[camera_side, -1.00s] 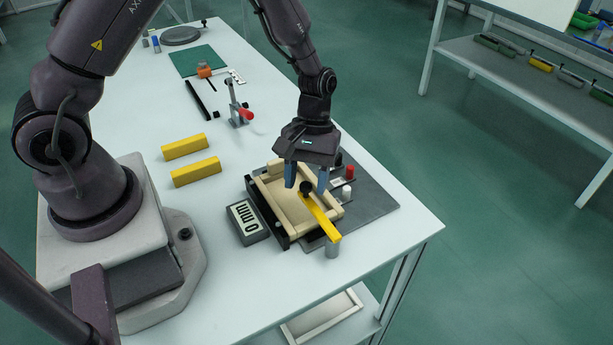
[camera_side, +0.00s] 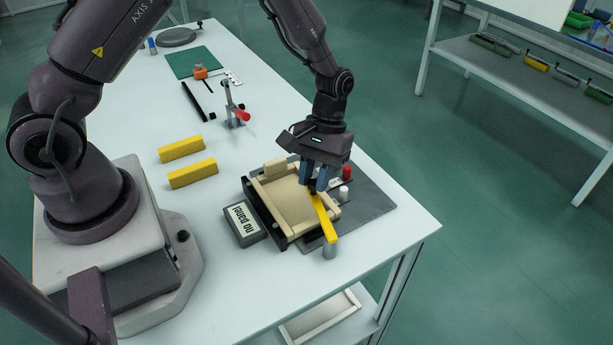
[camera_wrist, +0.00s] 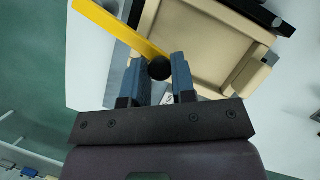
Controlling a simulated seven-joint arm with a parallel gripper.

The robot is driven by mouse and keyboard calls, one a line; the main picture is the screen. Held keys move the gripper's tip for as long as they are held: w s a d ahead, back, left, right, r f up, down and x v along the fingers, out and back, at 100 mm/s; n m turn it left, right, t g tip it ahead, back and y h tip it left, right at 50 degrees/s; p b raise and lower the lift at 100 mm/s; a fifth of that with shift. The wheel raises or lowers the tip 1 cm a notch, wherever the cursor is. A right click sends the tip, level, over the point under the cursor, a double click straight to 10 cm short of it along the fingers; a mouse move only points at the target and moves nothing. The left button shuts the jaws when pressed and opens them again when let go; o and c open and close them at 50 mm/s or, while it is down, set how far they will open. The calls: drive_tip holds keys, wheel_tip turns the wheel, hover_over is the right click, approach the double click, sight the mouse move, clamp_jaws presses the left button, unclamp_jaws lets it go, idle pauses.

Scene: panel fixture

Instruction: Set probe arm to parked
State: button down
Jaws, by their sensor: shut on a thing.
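The yellow arm lies along the right side of the beige frame (camera_side: 268,205). In the wrist view the yellow arm (camera_wrist: 120,30) reaches up and left from the knob. The display (camera_side: 241,224) reads "no panel".
A red peg (camera_side: 346,173) and a white peg (camera_side: 343,193) stand close to the right of my gripper on the grey plate (camera_side: 375,208). Two yellow blocks (camera_side: 192,173) lie left of the fixture. A red-handled clamp (camera_side: 241,115) stands farther back.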

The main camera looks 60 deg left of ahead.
drive_tip(key=w+m, duration=0.1)
drive_tip(key=w+d+m+y, duration=0.1)
drive_tip(key=m, duration=0.1)
drive_tip(key=w+m, duration=0.1)
drive_tip(key=shift+w+d+m+y, duration=0.3)
drive_tip(key=shift+w+d+y, duration=0.05)
drive_tip(key=shift+d+y, duration=0.05)
drive_tip(key=w+d+m, duration=0.1)
drive_tip(key=m+y, duration=0.1)
drive_tip(key=shift+w+d+m, duration=0.35)
drive_tip(key=shift+m, duration=0.05)
drive_tip(key=d+m, duration=0.1)
drive_tip(key=w+m+y, duration=0.1)
drive_tip(key=d+m, duration=0.1)
drive_tip(key=shift+w+d+m, duration=0.25)
drive_tip(key=shift+d+m, duration=0.05)
drive_tip(key=shift+d, duration=0.05)
drive_tip(key=shift+w+d+r+m+t+y, duration=0.2)
drive_tip(key=shift+d+m+y, duration=0.25)
drive_tip(key=shift+d+m, duration=0.6)
drive_tip(key=shift+w+d+f+m+t+y, duration=0.1)
drive_tip(key=shift+d+m+t+y, duration=0.3)
drive_tip(key=shift+d+m, duration=0.65)
drive_tip(key=shift+a, duration=0.15)
drive_tip(key=c, duration=1)
unclamp_jaws()
drive_tip(key=shift+o, duration=0.2)
drive_tip(key=v, duration=1.2)
drive_tip(key=shift+w+r, duration=0.2)
drive_tip(key=shift+r, duration=0.15)
